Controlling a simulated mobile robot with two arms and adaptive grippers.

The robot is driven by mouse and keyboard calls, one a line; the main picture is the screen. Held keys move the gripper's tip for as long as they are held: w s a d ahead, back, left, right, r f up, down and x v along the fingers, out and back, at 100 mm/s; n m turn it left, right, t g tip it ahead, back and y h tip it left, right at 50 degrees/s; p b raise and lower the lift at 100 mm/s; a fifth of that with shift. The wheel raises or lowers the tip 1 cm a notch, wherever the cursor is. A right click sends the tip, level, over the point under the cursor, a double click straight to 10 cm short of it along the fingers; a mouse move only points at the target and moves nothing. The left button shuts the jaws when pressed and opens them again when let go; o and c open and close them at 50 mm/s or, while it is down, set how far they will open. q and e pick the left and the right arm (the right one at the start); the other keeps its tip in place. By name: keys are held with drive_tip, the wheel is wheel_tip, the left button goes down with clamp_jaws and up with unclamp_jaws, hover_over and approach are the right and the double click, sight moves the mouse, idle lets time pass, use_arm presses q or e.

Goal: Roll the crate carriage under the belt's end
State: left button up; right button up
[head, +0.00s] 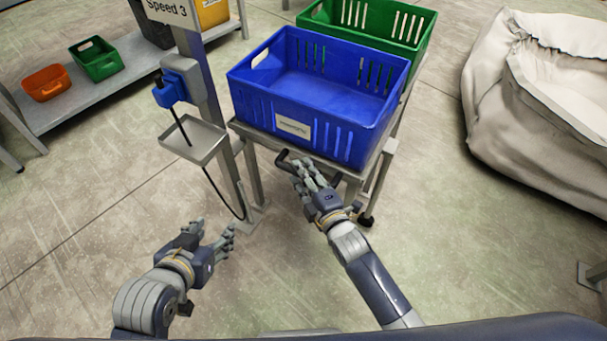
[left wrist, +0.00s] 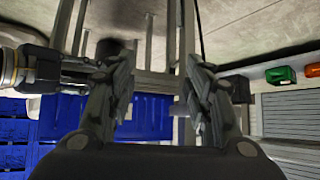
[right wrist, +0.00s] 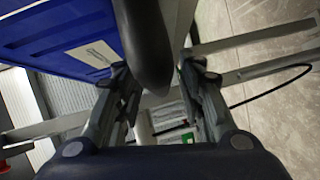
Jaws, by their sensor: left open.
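The crate carriage (head: 237,126) is a grey metal frame on castors, carrying a blue crate (head: 305,107) with a white label. A green crate (head: 425,24) stands behind the blue one. A dark handle (head: 284,158) sticks out at the carriage's near side. My right gripper (head: 303,172) is at this handle. In the right wrist view the handle (right wrist: 150,50) lies between its fingers; whether they press on it is unclear. My left gripper (head: 212,236) is open and empty, lower left of the carriage, above bare floor. The belt's end cannot be made out.
A post with a "Speed 3" sign (head: 172,10), blue control box (head: 172,88) and small tray (head: 194,140) stands left of the carriage. A grey shelf (head: 120,85) holds an orange bin (head: 46,83) and green bin (head: 95,58). A big pale sack (head: 490,100) stands right. The near floor is clear.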

clamp_jaws()
drive_tip(key=shift+d, duration=0.1)
